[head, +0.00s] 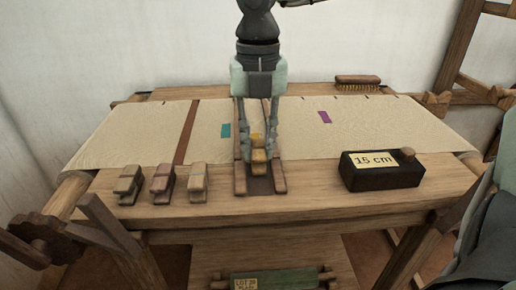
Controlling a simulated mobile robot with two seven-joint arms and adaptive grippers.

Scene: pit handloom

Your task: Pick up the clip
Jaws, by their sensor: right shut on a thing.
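My right gripper (258,146) reaches down from the top centre of the head view, over the front edge of the cloth. Its fingers are shut on a small yellow-tan clip (259,155), whose sides they partly hide. The clip is above or in a dark slot between two reddish wooden rails (279,178); I cannot tell whether it touches the bottom. To the left, three more clips stand in a row on the wooden beam: a dark brown one (129,185), a reddish one (162,183) and a tan one (197,183). My left gripper is not in view.
Beige cloth (350,135) with a brown stripe, a teal patch and a purple patch covers the loom (320,197). A black block labelled "15 cm" (382,170) stands right of the rails. A brush (357,82) lies at the back. A labelled tray (275,281) is below.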

